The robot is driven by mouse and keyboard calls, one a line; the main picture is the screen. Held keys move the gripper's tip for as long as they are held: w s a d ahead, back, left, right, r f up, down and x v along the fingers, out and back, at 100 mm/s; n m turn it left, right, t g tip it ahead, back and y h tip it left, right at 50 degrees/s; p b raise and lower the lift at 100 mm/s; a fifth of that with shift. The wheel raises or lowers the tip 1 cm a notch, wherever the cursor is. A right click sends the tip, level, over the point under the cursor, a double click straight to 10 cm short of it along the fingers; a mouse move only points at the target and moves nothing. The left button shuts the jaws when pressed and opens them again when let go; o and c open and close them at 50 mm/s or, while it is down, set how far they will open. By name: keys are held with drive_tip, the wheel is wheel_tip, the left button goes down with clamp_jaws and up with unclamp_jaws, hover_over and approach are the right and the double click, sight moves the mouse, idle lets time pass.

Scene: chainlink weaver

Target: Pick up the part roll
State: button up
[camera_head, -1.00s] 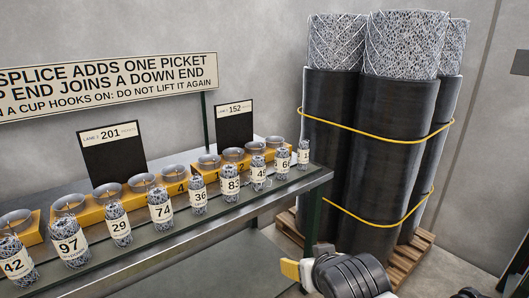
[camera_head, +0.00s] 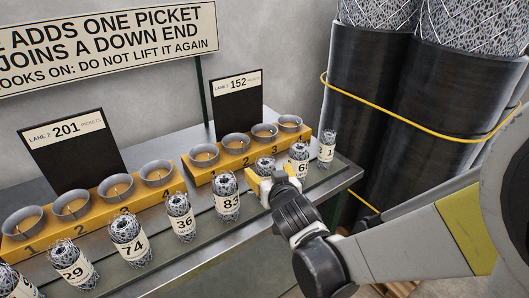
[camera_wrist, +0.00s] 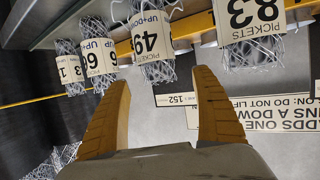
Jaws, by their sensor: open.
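Several small wire-mesh rolls with white number labels stand in a row along the bench's front: 74 (camera_head: 130,240), 36 (camera_head: 181,217), 83 (camera_head: 227,203) and others. The roll labelled 49 (camera_wrist: 154,45) shows inverted in the wrist view, just beyond the fingertips and roughly between them. In the head view my gripper (camera_head: 272,182) hides most of that roll, leaving only its top (camera_head: 265,164). My gripper's yellow fingers (camera_wrist: 161,78) are spread with nothing between them. A roll with a label starting with 6 (camera_head: 299,158) stands just right of my gripper.
Yellow racks (camera_head: 90,217) with grey cups stand behind the rolls, with two dark lane boards marked 201 (camera_head: 70,155) and 152 (camera_head: 237,108). Large black-wrapped mesh rolls (camera_head: 365,110) with yellow straps stand right of the bench (camera_head: 215,262).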

drive_tip(key=b+x, duration=0.2)
drive_tip(key=x, duration=0.3)
drive_tip(key=shift+w+d+f, duration=0.1)
drive_tip(key=shift+w, duration=0.15)
drive_tip(key=shift+c, duration=0.5)
drive_tip(key=c, duration=1.4)
